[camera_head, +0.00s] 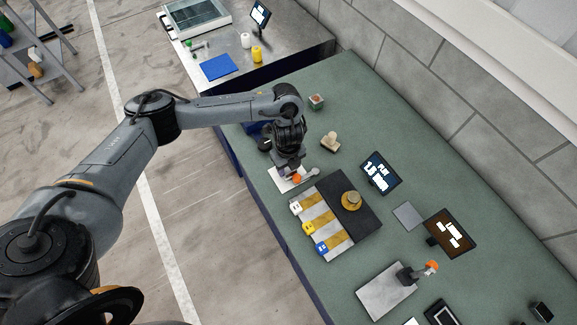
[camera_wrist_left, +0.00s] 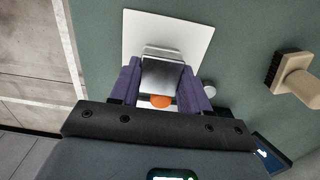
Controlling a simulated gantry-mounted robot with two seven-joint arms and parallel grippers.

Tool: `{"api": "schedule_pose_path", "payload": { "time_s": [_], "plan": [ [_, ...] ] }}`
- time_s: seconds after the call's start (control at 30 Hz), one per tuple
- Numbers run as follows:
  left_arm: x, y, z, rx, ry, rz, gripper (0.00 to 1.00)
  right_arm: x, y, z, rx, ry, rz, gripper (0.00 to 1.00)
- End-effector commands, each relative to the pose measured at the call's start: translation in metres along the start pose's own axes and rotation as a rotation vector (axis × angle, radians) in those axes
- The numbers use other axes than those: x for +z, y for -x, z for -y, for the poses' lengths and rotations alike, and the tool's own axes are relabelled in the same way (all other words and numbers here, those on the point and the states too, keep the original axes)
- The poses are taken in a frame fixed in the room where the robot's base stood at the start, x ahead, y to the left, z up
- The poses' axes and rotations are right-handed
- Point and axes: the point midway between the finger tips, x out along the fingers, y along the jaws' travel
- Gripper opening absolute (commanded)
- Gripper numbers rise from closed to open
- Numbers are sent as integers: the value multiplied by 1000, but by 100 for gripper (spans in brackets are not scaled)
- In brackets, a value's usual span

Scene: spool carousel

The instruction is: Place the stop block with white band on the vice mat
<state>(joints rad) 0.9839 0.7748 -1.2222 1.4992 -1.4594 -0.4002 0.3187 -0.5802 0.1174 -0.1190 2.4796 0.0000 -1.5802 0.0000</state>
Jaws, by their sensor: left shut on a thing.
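My left gripper (camera_head: 290,172) points down over a white plate (camera_head: 279,184) near the table's front edge. In the wrist view its purple fingers (camera_wrist_left: 163,90) are shut on a grey metal piece (camera_wrist_left: 163,73), with an orange rounded part (camera_wrist_left: 161,102) beside it. The white plate (camera_wrist_left: 190,30) lies beneath; I cannot tell whether the piece touches it. A small block with white (camera_head: 296,208) sits at the end of a lane on the striped board (camera_head: 347,238). I cannot tell for sure which flat piece is the vice mat. My right gripper is not in view.
Yellow (camera_head: 308,228) and blue (camera_head: 321,248) blocks sit in the other lanes. A brass-coloured round part (camera_head: 351,201) is on the board's dark side. A brush (camera_head: 331,141), screens (camera_head: 381,173), a grey square (camera_head: 408,215) and an orange-tipped clamp (camera_head: 408,274) stand nearby.

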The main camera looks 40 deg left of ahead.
Motion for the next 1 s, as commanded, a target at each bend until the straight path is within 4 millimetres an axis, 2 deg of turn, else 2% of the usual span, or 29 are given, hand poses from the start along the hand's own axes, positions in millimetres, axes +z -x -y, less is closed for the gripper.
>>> {"api": "schedule_pose_path", "payload": {
  "time_s": [0.2, 0.23, 0.4, 0.77, 1.0],
  "plan": [
    [-1, 2, 2, -6, -2, -2, 0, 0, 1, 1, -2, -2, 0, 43],
    [-1, 1, 2, -4, -2, -2, 49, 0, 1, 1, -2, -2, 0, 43],
    [-1, 2, 2, -4, -2, -2, 72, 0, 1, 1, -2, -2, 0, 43],
    [0, 8, 2, -6, -1, -1, 72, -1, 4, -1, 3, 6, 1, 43],
    [1, 41, 3, -9, -3, 1, 72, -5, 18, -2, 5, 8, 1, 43]
  ]
}}
